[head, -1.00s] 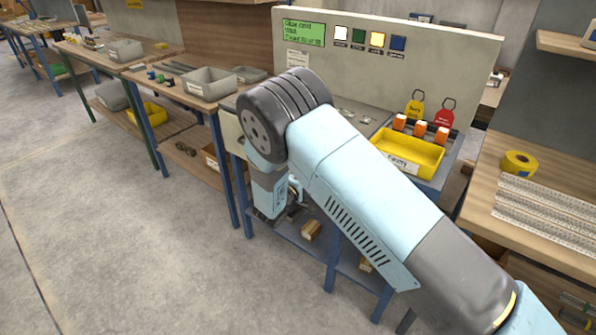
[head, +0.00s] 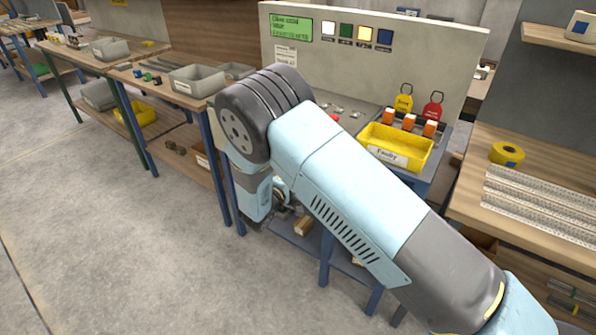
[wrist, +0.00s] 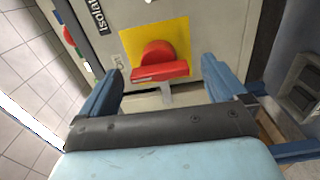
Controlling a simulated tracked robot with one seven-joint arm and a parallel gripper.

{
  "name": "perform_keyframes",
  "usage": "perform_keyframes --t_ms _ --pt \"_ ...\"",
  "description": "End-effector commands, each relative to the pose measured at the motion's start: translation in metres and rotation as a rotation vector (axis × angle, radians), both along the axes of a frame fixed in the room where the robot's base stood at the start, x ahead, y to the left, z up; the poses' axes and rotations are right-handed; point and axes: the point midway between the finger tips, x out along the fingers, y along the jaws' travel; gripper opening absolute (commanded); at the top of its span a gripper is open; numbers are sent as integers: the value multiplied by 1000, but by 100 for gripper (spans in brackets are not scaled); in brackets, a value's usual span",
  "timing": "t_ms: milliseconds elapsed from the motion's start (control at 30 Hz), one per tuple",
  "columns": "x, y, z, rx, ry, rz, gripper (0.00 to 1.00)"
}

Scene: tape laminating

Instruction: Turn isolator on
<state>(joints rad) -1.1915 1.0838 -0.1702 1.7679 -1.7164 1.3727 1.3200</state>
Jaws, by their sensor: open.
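The isolator (wrist: 157,58) is a red rotary handle on a yellow square plate, fixed to a grey panel face. Its bar lies nearly crosswise in the wrist view. A label reading "Isolat…" is partly visible above and to the left. My gripper (wrist: 161,72) is open, with one blue finger on each side of the handle. I see gaps between the fingers and the bar, and cannot tell the exact depth. In the head view my own arm hides the isolator, and the gripper shows only partly, low in front of the bench.
Red and green buttons (wrist: 68,36) sit on the panel's left side in the wrist view. The bench above carries a yellow "Faulty" bin (head: 397,147), orange-topped items and a green display (head: 291,28). Side benches stand left and right. The floor (head: 110,240) at left is clear.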

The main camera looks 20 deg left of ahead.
Motion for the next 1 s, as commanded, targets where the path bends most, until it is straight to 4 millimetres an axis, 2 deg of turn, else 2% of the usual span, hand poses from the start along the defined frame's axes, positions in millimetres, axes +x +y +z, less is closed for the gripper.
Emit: perform_keyframes --t_ms 300,500,700,1000 --pt "-62 18 -1 -1 1 2 98" --pt "-89 25 -1 -2 1 1 98" --pt "-99 27 -1 -1 0 -2 98" --pt "-100 27 -1 -1 1 -2 98"
